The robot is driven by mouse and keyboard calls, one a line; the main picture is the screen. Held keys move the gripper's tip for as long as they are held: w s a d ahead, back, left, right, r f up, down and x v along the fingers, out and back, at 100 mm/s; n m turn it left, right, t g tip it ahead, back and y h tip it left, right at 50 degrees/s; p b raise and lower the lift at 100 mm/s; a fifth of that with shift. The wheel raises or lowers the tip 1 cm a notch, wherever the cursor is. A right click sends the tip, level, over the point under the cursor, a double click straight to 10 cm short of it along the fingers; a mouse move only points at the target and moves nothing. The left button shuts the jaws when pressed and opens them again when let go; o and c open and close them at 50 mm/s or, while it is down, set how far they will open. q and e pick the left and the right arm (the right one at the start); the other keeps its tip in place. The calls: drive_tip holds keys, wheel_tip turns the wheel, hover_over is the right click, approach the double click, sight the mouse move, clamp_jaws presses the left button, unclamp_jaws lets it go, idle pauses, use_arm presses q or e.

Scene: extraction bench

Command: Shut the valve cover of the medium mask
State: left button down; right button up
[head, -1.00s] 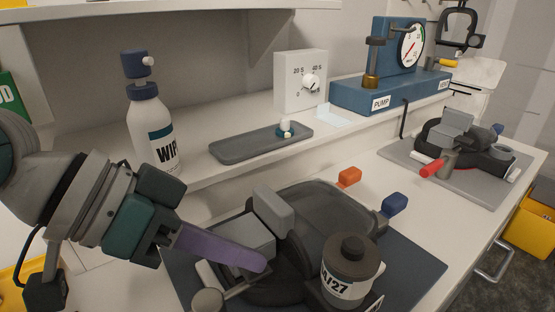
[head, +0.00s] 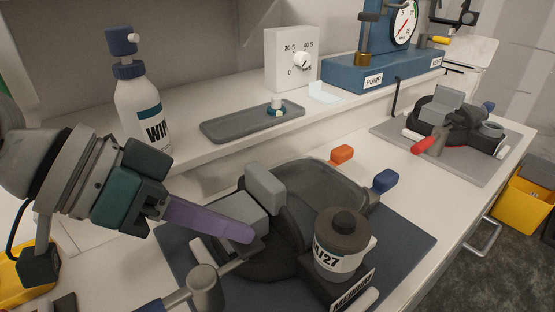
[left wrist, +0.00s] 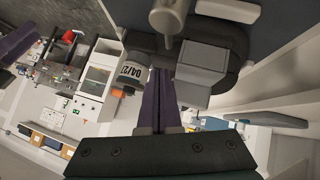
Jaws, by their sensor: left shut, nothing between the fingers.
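The medium mask, dark with a clear visor (head: 325,195), lies on a dark blue mat (head: 405,245). Its front label reads MEDIUM. Its valve cover appears to be the light grey lid (head: 266,184) standing raised behind the grey valve box (head: 234,212). A grey block of this valve also shows in the left wrist view (left wrist: 203,66); I cannot tell lid from box there. My left gripper (head: 248,235) is shut and empty, its purple fingers reaching in from the left to the valve box's near side. Contact cannot be told. My right gripper is not seen in the head view.
A canister (head: 340,243) stands at the mask's front right, a grey cylinder (head: 206,288) at front left. Orange (head: 342,154) and blue (head: 385,180) tabs stick up behind. A second mask (head: 455,118) lies on a grey mat. A spray bottle (head: 142,105) and tray (head: 245,122) occupy the ledge.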

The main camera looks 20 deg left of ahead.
use_arm(q)
drive_tip(key=shift+w+a+r, duration=0.15)
drive_tip(key=shift+w+a, duration=0.05)
drive_tip(key=s+a+r+p, duration=0.4)
drive_tip(key=s+r+p, duration=0.15)
drive_tip(key=r, duration=0.55)
drive_tip(key=s+d+f+y, duration=0.2)
drive_tip(key=s+d+f, duration=0.15)
drive_tip(key=f, duration=0.25)
drive_tip(key=s+a+f+n+g+y+p, duration=0.2)
drive_tip(key=s+a+n+y+p, duration=0.15)
drive_tip(key=s+a+y, duration=0.3)
wheel_tip(320, 180, up, 37)
drive_tip(key=p, duration=3.6)
drive_tip(key=shift+s+n+h, duration=0.15)
drive_tip(key=shift+n+h, duration=0.2)
drive_tip(key=shift+d, duration=0.1)
